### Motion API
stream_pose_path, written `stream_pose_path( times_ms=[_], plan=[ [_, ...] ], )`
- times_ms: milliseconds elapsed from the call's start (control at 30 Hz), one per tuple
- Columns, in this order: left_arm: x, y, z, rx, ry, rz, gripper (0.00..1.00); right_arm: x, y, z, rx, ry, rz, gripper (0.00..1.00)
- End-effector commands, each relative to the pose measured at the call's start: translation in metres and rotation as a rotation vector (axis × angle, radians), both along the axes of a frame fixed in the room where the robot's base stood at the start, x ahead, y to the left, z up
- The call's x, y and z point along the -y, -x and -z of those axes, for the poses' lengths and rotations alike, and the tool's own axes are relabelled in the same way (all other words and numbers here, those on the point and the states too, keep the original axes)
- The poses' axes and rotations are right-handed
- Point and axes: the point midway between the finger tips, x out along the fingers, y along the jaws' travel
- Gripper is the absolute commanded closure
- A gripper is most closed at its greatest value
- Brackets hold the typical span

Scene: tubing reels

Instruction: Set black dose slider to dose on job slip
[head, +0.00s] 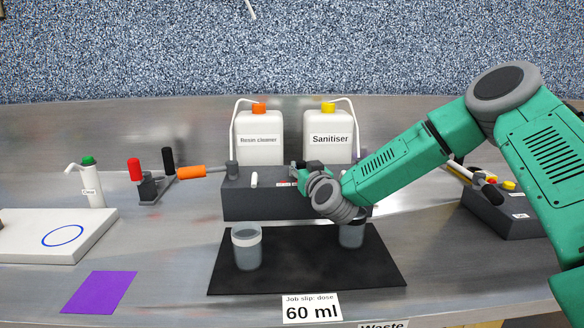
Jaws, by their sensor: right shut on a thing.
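The job slip (312,309) at the front reads "Job slip: dose 60 ml". The dark dosing box (238,203) stands at the back of the black mat, with a white slider (254,180) on its front. My right gripper (297,179) is at the box's front, right of the white slider, and is shut on the black dose slider, which the fingers mostly hide. The scale by it is too small and covered to read. My left gripper is not in view.
Two white jugs, Resin cleaner (258,142) and Sanitiser (328,142), stand behind the box. Two cups (247,249) (351,235) stand on the black mat (305,272). A lever stand (149,188) is at left, another dark box (497,214) at right. The front left counter is mostly clear around a purple sheet (99,292).

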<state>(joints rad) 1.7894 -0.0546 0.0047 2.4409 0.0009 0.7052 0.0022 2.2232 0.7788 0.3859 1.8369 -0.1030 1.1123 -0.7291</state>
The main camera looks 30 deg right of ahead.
Motion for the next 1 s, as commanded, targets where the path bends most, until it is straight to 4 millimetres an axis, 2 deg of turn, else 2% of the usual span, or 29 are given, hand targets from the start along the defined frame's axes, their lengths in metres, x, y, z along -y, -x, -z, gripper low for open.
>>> stream_pose_path(
  times_ms=[133,167,200,233,733,867,1000],
  plan=[
    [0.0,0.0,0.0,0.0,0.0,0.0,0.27,-0.006,-0.001,-0.001,0.002,-0.002,-0.006,1.0],
    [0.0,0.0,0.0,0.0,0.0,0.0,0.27,-0.007,-0.001,-0.002,0.002,-0.002,-0.006,0.76],
    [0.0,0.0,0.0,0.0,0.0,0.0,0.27,-0.007,-0.001,-0.002,0.002,-0.002,-0.006,0.62],
    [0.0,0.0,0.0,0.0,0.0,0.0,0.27,-0.007,-0.001,-0.002,0.002,-0.002,-0.006,0.54],
    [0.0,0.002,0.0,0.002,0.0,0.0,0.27,-0.001,0.001,0.002,0.0,-0.006,-0.001,0.54],
    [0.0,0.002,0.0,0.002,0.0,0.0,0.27,-0.007,0.017,0.001,0.0,-0.006,-0.003,0.54],
    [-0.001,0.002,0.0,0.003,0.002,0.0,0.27,-0.019,0.046,0.0,-0.002,-0.004,-0.005,0.54]
  ],
)
